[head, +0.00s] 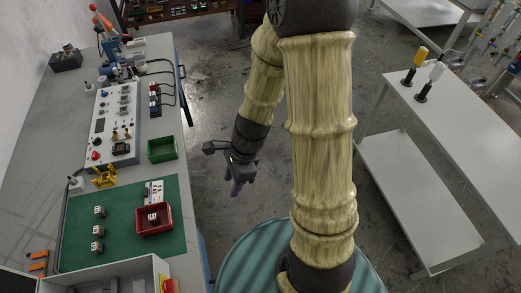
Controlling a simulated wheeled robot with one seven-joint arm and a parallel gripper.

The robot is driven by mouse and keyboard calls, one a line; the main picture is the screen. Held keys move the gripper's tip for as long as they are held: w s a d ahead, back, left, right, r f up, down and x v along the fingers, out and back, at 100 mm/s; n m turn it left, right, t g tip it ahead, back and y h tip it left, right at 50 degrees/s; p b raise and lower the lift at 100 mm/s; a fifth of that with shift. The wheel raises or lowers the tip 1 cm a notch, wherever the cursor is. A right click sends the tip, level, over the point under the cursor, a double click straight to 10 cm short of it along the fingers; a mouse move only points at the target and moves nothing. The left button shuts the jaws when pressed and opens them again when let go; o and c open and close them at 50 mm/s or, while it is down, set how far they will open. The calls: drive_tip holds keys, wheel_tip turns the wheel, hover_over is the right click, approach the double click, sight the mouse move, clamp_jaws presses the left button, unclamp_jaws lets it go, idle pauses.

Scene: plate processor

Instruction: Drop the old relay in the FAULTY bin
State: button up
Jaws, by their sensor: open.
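A red bin (170,228) stands on the green mat (120,247) on the left bench; no FAULTY label can be read from here. A small pale relay-like block (152,217) lies inside it. Several similar blocks, such as the middle one (97,231), stand in a row on the mat to the left of the bin. I cannot tell by looks which relay is the old one. My gripper (237,188) hangs over the floor, right of the bench and apart from the bin. It is open and I see nothing held in it.
A green bin (162,149) stands beside the control panel (112,125). A white socket-like piece (153,192) stands behind the red bin. A yellow fixture (104,176) is left of it. A grey open box (100,275) is at the front. A white table (455,125) stands at right.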

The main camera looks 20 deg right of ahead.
drive_tip(key=d+r+n+t+h, duration=0.3)
drive_tip(key=d+r+n, duration=0.5)
drive_tip(key=n, duration=1)
wheel_tip(320, 180, up, 2)
drive_tip(key=shift+s+r+h, duration=0.1)
drive_tip(key=shift+s+h, duration=0.1)
drive_tip(key=shift+h, duration=0.3)
drive_tip(key=shift+a, duration=0.1)
drive_tip(key=shift+c, duration=0.5)
drive_tip(key=shift+w, duration=0.1)
